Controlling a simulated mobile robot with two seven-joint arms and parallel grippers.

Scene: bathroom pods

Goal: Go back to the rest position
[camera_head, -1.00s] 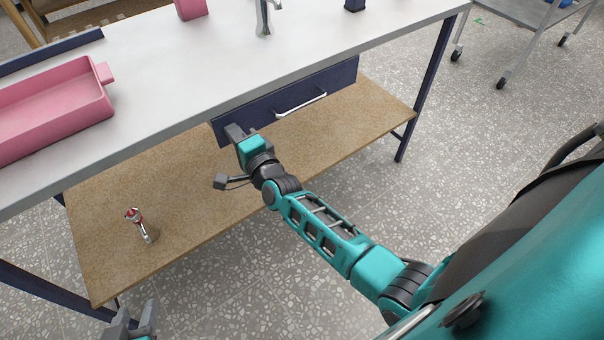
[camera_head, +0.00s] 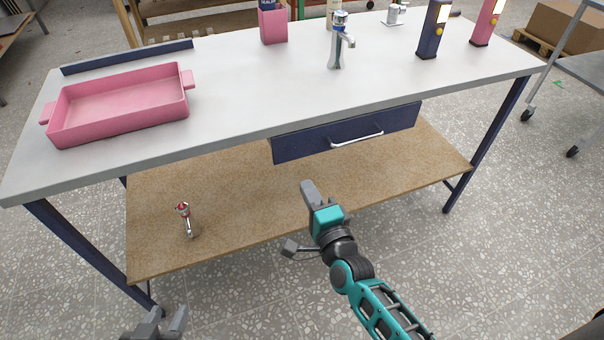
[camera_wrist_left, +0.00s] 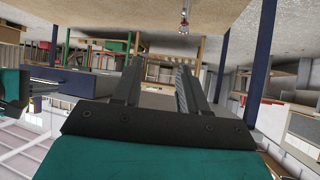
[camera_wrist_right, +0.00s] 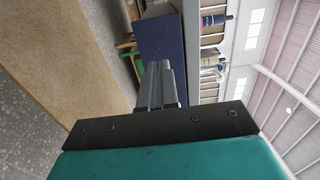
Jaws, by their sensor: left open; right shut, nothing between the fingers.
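My right gripper (camera_head: 308,190) is shut and empty in the head view, in front of the table and below the blue drawer (camera_head: 345,132), apart from it. Its shut fingers also show in the right wrist view (camera_wrist_right: 161,85). My left gripper (camera_head: 165,318) is at the bottom left of the head view, with only its end showing, near the table's front left leg. In the left wrist view its two fingers (camera_wrist_left: 155,88) stand apart with nothing between them. The drawer looks closed, with a white handle (camera_head: 357,138) on its front.
A worktop (camera_head: 230,105) holds a pink tray (camera_head: 120,122), a pink box (camera_head: 273,27), a tap (camera_head: 338,50), and blue (camera_head: 432,32) and pink (camera_head: 486,25) dispensers. A red-and-chrome tap part (camera_head: 186,218) is on the lower shelf (camera_head: 240,200). The speckled floor in front is clear.

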